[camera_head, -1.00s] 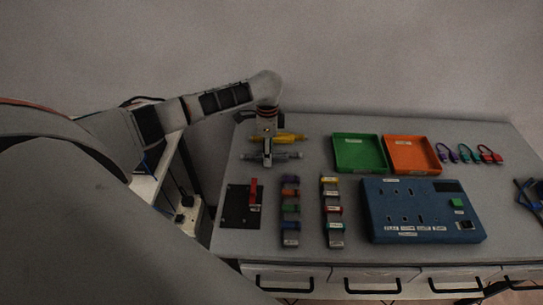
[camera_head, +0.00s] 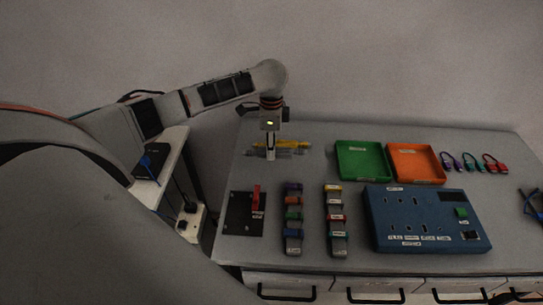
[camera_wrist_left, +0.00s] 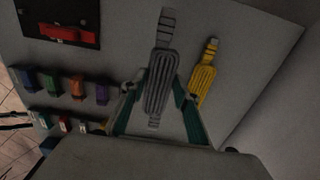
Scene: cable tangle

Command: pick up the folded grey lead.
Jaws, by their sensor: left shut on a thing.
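The folded grey lead (camera_wrist_left: 158,82) lies between the two fingers of my left gripper (camera_wrist_left: 154,92) in the left wrist view. The fingers close on its sides, and its bundle and both ends show. In the head view my left gripper (camera_head: 270,156) points straight down at the back left of the table, and the grey lead (camera_head: 291,153) shows partly behind it. I cannot tell whether the lead is clear of the tabletop. My right gripper is not in view.
A folded yellow lead (camera_wrist_left: 204,74) lies close beside the grey one. A green tray (camera_head: 362,178) and an orange tray (camera_head: 416,180) stand to the right. A black plate with a red lever (camera_head: 256,199), two rows of coloured clips and a blue socket panel (camera_head: 385,240) lie in front.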

